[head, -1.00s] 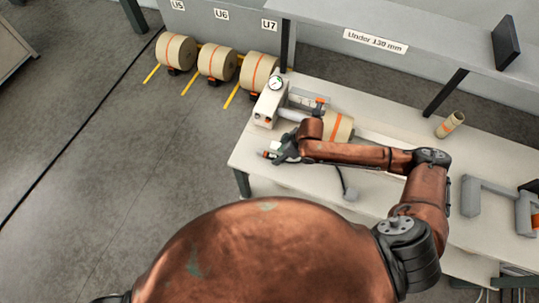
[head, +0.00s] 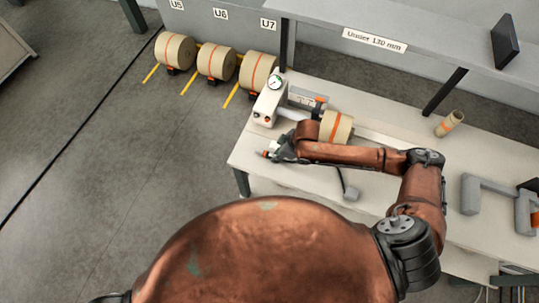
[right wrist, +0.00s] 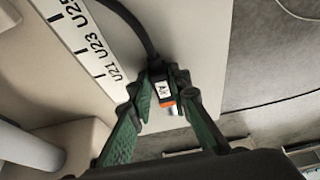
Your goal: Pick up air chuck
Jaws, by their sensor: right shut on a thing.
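The air chuck (right wrist: 165,92) is a small dark piece with a white label, an orange band and a metal tip. In the right wrist view it sits between the green fingers of my right gripper (right wrist: 165,100), which is shut on it. A dark hose runs up from it. In the head view my right gripper (head: 277,151) is at the left end of the white bench (head: 245,160), in front of the gauge box. The chuck's orange and white end shows just left of the fingers. My left gripper is not in view.
The gauge box (head: 269,103) stands close behind the gripper. A kraft roll (head: 336,127) lies on the bench behind my right forearm. A cardboard core (head: 449,123) and a grey handled tool (head: 490,193) are to the right. Several rolls (head: 175,50) stand on the floor behind.

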